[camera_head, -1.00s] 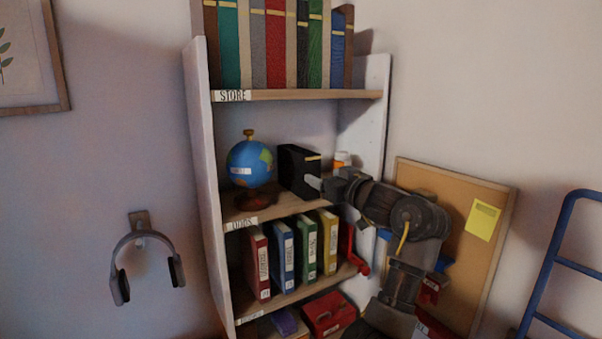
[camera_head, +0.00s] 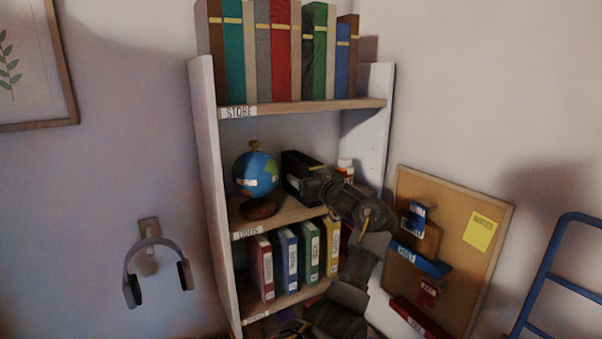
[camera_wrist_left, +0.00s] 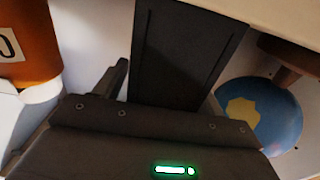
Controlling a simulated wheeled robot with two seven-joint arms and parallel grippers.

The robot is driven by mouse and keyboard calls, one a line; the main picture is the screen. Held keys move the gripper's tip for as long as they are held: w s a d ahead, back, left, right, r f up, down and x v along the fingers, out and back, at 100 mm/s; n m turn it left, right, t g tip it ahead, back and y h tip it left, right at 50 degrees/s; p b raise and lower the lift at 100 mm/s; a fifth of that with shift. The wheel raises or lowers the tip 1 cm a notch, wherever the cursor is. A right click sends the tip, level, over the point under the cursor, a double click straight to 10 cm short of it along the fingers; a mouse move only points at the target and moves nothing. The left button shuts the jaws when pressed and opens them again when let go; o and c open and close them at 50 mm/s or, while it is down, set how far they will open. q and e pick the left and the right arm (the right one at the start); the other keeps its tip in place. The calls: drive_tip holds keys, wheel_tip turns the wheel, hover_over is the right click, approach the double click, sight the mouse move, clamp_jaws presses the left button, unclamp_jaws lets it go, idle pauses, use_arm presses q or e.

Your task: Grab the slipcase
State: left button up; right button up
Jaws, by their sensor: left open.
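The black slipcase (camera_head: 293,166) stands on the middle shelf, right of the globe (camera_head: 256,173). My left gripper (camera_head: 311,187) is at the slipcase's front right edge and hides part of it. In the left wrist view, which looks upside down, the slipcase (camera_wrist_left: 187,55) fills the space in front of the open left gripper (camera_wrist_left: 168,97). One finger shows beside the slipcase with a gap; the other finger is hard to make out, so contact cannot be told. My right gripper is not in view.
An orange bottle with a white cap (camera_wrist_left: 30,45) stands on the other side of the slipcase from the globe. The upper shelf (camera_head: 300,106) is full of books. Several coloured binders (camera_head: 286,260) stand below. A corkboard (camera_head: 450,240) leans at right.

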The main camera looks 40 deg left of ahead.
use_arm(q)
drive_tip(key=shift+w+a, duration=0.1)
drive_tip(key=shift+a, duration=0.15)
drive_tip(key=shift+d, duration=0.3)
drive_tip(key=shift+c, duration=0.8)
drive_tip(key=c, duration=1.1)
